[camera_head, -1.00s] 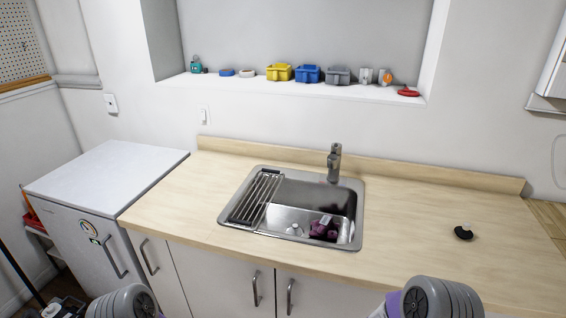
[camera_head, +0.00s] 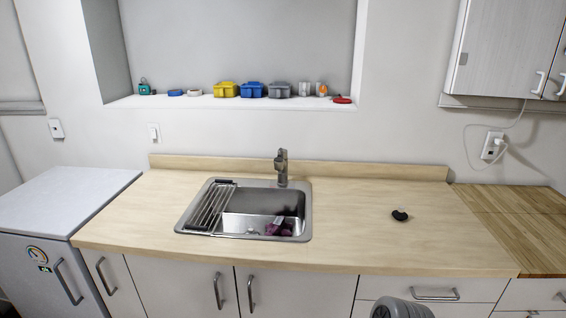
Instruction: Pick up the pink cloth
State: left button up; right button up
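A crumpled pink-purple cloth (camera_head: 279,227) lies in the right front part of the metal sink (camera_head: 307,212), with something white beside or on it. The sink's front wall hides part of the cloth. No gripper fingers show. One grey rounded link of my own arm (camera_head: 400,308) stands at the bottom edge, right of centre, in front of the drawers and well away from the cloth.
A drying rack (camera_head: 209,207) covers the sink's left side. The faucet (camera_head: 281,167) stands behind the sink. A small black object (camera_head: 400,215) lies on the counter (camera_head: 350,235) to the right. The counter around the sink is otherwise clear. A white fridge (camera_head: 60,195) stands left.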

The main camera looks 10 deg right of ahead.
aim_at(281, 228)
jog(key=k, duration=0.8)
jog(key=z, duration=0.85)
jog(key=i, duration=1.55)
jog(key=u, duration=0.8)
